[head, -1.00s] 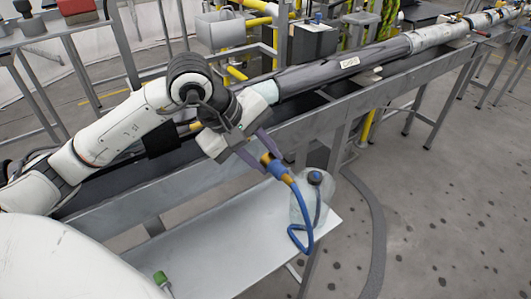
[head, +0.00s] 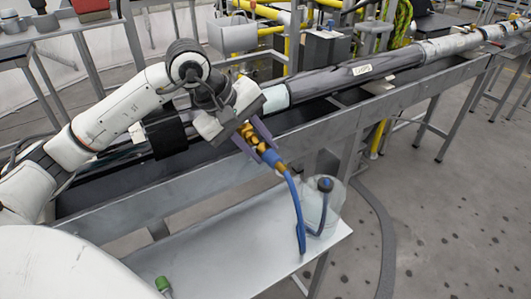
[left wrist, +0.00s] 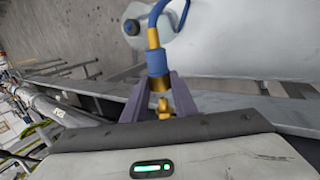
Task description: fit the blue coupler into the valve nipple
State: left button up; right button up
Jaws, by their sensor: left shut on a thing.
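My left gripper (head: 266,150) has its purple fingers closed around the blue coupler (head: 271,157), which has brass parts at both ends. It holds the coupler in the air, tilted, in front of the long dark tube. In the left wrist view the coupler (left wrist: 157,64) sits between the fingertips, with a brass end pointing back toward the palm. A blue hose (head: 295,205) runs from the coupler down to the clear jug (head: 313,211). I cannot make out the valve nipple in either view. My right gripper is not in view.
The jug, with a dark blue cap (head: 325,184), stands on a pale metal shelf (head: 225,235). A green-capped item (head: 162,284) is at the shelf's near edge. The long dark tube (head: 335,77) lies along a grey rail bench (head: 330,125) behind. Floor at right is mostly open.

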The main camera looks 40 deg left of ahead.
aim_at(253, 140)
pick_arm(q)
jog(key=shift+a, duration=0.15)
dwell(0.5)
dwell(0.3)
jog(key=shift+b, duration=0.35)
dwell(0.4)
dwell(0.7)
jog(key=shift+w+a+b, duration=0.3)
jog(key=shift+w+a, duration=0.1)
jog(key=shift+a, duration=0.5)
jog(key=shift+w+a+b, duration=0.3)
jog(key=shift+w+a, duration=0.1)
jog(key=shift+a, duration=0.45)
jog(key=o, duration=1.2)
